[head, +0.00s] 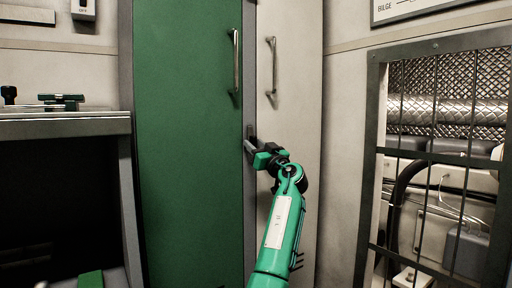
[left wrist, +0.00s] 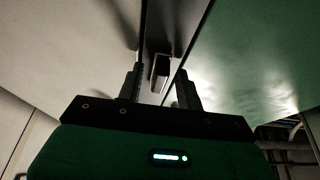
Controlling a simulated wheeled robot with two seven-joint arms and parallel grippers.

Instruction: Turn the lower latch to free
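The lower latch (left wrist: 160,72) is a small dark block on the dark strip between the two cabinet doors. In the left wrist view it stands between my two gripper fingers, with a visible gap on each side. My left gripper (head: 251,146) is open at the door seam in the head view, below the handles. Its fingers point at the strip, and it largely hides the latch there. The green door (head: 188,140) and the pale door (head: 295,130) both look closed. My right gripper is not in view.
Two vertical bar handles, one on the green door (head: 235,62) and one on the pale door (head: 271,66), are above the gripper. A grey counter (head: 65,126) stands at left. A barred grille (head: 432,156) covers pipes at right.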

